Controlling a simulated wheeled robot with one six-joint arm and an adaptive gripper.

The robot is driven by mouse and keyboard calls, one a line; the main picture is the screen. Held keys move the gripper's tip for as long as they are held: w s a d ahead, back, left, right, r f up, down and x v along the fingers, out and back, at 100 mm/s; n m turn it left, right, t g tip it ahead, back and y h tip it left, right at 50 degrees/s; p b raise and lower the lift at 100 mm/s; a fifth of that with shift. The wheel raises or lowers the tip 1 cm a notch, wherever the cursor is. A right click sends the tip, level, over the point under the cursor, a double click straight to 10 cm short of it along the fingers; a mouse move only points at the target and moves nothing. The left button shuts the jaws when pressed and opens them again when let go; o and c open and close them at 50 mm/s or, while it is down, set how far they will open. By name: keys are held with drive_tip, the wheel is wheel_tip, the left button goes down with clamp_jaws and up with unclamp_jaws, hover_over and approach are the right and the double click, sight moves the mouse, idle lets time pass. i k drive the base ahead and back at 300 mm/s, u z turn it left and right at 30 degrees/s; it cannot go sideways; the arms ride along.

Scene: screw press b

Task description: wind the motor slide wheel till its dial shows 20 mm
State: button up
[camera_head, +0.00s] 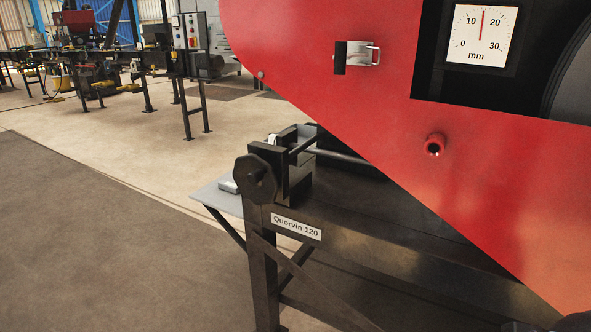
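The white dial (480,36) marked in mm sits in a dark opening of the red panel at the upper right. Its scale shows 0, 10, 20 and 30. The red needle points almost straight up, about midway between 10 and 20, near 15. A dark many-sided knob or hub (256,178) is on top of the dark metal frame; I cannot tell whether it is the motor slide wheel. No other clear handwheel shows. My gripper is not clearly in view. A dark shape at the bottom right corner is too cut off to identify.
The frame's label (296,227) reads "Quorvin 120". A small grey shelf (215,198) juts left. Open floor (100,230) lies left; a control box (190,32) stands behind.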

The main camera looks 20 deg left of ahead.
sight(255, 179)
drive_tip(key=z, duration=0.8)
drive_tip(key=k, duration=1)
drive_tip(key=u, duration=1.2)
drive_tip(key=i, duration=0.5)
drive_tip(key=z, duration=0.1)
